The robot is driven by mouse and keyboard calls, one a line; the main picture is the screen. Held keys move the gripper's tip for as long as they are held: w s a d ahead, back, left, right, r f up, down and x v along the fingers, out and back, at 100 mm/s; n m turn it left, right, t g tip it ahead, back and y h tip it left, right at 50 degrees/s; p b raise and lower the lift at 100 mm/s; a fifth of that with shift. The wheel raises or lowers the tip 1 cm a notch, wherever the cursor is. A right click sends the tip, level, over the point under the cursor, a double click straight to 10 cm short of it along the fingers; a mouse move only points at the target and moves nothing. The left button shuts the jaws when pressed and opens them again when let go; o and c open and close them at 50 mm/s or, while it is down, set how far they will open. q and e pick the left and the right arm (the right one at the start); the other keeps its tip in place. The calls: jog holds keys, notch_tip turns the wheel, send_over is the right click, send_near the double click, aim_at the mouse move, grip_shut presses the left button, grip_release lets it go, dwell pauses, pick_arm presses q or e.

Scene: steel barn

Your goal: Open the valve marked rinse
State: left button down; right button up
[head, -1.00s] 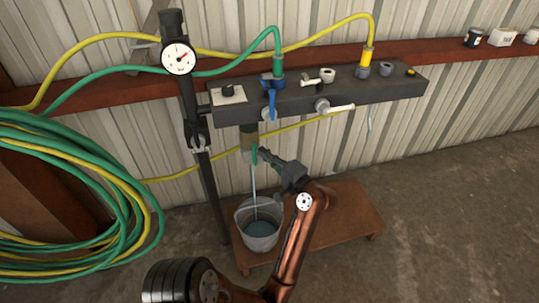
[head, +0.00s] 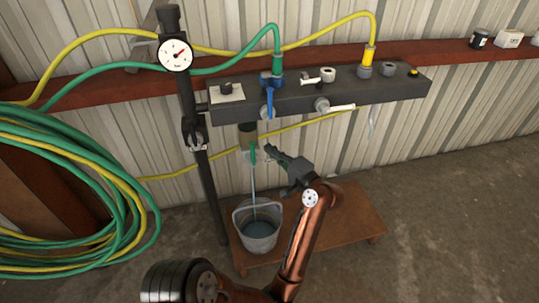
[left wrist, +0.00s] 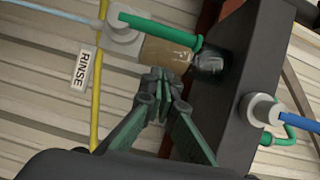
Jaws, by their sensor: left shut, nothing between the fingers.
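The rinse valve hangs under the dark manifold. Its green lever (head: 253,153) shows in the head view. In the left wrist view the lever (left wrist: 165,30) lies roughly in line with the brown pipe (left wrist: 168,54), and a tag reading RINSE (left wrist: 84,70) is beside it. A thin pale stream (head: 254,188) runs down from the valve into the grey bucket (head: 257,237). My left gripper (head: 268,150) is shut and empty, just right of the lever in the head view. In the left wrist view its fingertips (left wrist: 160,74) are close to the pipe; contact cannot be told.
The manifold (head: 300,97) carries a blue lever (head: 268,102), white levers and hose fittings above. A gauge (head: 175,55) tops the post at left. Coiled hoses (head: 140,205) hang at far left. The bucket stands on a low wooden platform (head: 345,225). Floor at right is clear.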

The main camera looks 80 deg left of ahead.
pick_arm(q)
jog(key=p+v, duration=0.2)
jog(key=v, duration=0.8)
jog(key=shift+w+a+f, duration=0.15)
jog(key=shift+w+a, duration=0.05)
jog(key=shift+w, duration=0.2)
pick_arm(e)
jog(key=r, duration=0.1)
jog(key=r+g, duration=0.1)
jog(key=r, duration=0.1)
jog(key=shift+s, duration=0.35)
